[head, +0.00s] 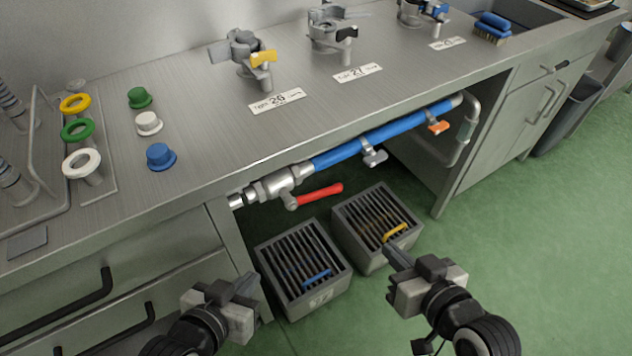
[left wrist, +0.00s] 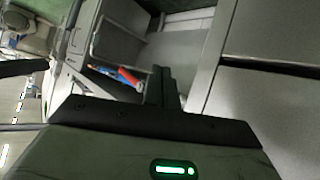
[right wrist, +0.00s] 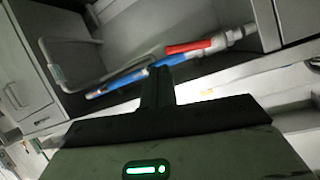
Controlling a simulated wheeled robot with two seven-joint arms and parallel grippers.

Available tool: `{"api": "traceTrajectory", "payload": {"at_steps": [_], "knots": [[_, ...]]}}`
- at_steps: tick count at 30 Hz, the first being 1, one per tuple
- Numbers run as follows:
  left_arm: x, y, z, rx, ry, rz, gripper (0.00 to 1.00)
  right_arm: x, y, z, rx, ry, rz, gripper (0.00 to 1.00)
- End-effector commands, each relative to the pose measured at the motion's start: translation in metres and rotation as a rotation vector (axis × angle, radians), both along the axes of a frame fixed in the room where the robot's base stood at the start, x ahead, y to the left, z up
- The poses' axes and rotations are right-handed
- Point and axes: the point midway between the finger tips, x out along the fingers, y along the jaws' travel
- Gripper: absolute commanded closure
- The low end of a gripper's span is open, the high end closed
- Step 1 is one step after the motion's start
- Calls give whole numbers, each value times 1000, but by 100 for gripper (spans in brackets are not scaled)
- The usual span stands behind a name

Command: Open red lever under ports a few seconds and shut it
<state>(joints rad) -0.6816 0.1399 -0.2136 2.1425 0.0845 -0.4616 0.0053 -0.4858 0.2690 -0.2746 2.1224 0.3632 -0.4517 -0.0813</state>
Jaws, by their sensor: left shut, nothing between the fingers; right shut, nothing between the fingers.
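The red lever (head: 318,195) sits on a metal valve (head: 281,184) at the left end of the blue pipe (head: 362,146) under the counter. It points right, slightly raised, roughly along the pipe. It also shows in the left wrist view (left wrist: 128,76) and the right wrist view (right wrist: 187,47). My left gripper (head: 250,283) is shut and empty, below and left of the lever, in front of the cabinet. My right gripper (head: 392,252) is shut and empty, below and right of the lever. Neither touches it.
Two grey slatted crates (head: 303,303) (head: 345,243) stand on the green floor below the pipe. Smaller grey (head: 375,158) and orange (head: 438,127) levers are on the same pipe. Ports with labels (head: 276,101) stand on the counter. Floor at right (head: 540,240) is clear.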

Motion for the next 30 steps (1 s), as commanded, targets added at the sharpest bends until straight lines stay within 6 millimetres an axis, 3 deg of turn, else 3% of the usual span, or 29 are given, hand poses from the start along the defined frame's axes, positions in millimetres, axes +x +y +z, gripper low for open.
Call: {"api": "traceTrajectory", "payload": {"at_steps": [1, 3, 6, 10, 24, 30], "knots": [[0, 0, -5, -4, -1, 0, 100, 17, 6, 10, 25, -42, 51, 100], [0, -1, -4, -10, -4, 0, 100, 31, 13, 25, 61, -76, 108, 100], [0, -2, -1, -17, -11, 1, 100, 44, 20, 40, 96, -105, 164, 100], [-1, -2, -1, -21, -8, 1, 100, 54, 29, 45, 116, -113, 188, 100], [-2, -3, -5, -30, -6, 5, 100, 122, 87, 21, 119, -112, 186, 100], [0, -4, -6, -42, -18, 7, 100, 129, 99, -5, 117, -110, 186, 100]]}}
